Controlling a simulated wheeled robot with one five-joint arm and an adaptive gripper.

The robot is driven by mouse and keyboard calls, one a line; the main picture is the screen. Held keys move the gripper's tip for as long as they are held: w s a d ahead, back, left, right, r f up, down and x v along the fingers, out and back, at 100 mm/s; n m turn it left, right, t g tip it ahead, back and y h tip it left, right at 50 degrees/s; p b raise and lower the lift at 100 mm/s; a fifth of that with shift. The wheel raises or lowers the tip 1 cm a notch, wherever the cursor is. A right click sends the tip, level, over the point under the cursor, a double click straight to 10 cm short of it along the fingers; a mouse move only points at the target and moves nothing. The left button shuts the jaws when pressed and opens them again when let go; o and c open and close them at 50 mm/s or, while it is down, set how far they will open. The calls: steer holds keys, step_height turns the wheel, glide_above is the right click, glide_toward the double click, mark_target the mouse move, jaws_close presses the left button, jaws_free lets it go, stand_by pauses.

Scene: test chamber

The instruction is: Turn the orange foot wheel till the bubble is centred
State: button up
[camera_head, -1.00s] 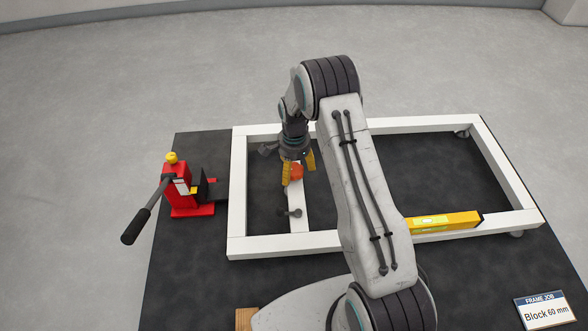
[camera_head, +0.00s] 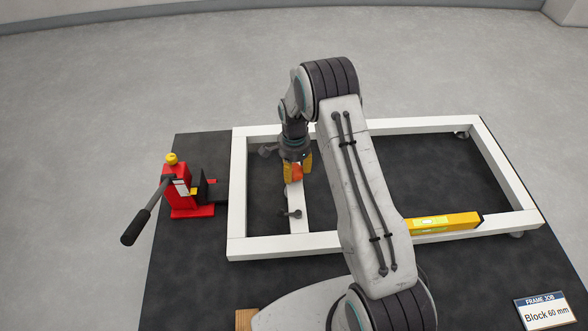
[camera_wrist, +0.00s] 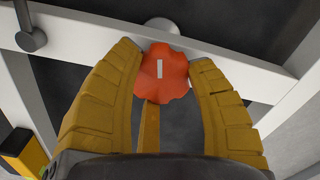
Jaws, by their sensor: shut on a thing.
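The orange foot wheel (camera_wrist: 163,70) has a scalloped rim and a pale mark on top. It also shows in the head view (camera_head: 297,172), partly hidden by my fingers. My gripper (camera_wrist: 165,85) has its yellow fingers shut on the wheel, one on each side. In the head view my gripper (camera_head: 298,172) points down over the white frame's cross piece. A yellow spirit level (camera_head: 444,222) lies along the near rail of the white frame (camera_head: 300,245). Its green vial shows, but the bubble is too small to read.
A red jack (camera_head: 184,189) with a black lever stands left of the frame. A dark clamp handle (camera_head: 291,213) sits on the cross piece. A card (camera_head: 541,309) reading "Block 60 mm" lies at the lower right, and a wooden block (camera_head: 245,318) at the bottom.

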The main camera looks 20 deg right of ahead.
steer(key=shift+c, duration=0.3)
steer(key=n+b, duration=0.1)
steer(key=n, duration=0.5)
steer(key=shift+f, duration=0.1)
steer(key=n, duration=0.6)
steer(key=shift+b, duration=0.3)
steer(key=n, duration=0.6)
steer(key=shift+n, duration=0.3)
steer(key=n, duration=0.6)
steer(key=shift+b, duration=0.3)
steer(key=shift+n, duration=0.3)
steer(key=o, duration=1.2)
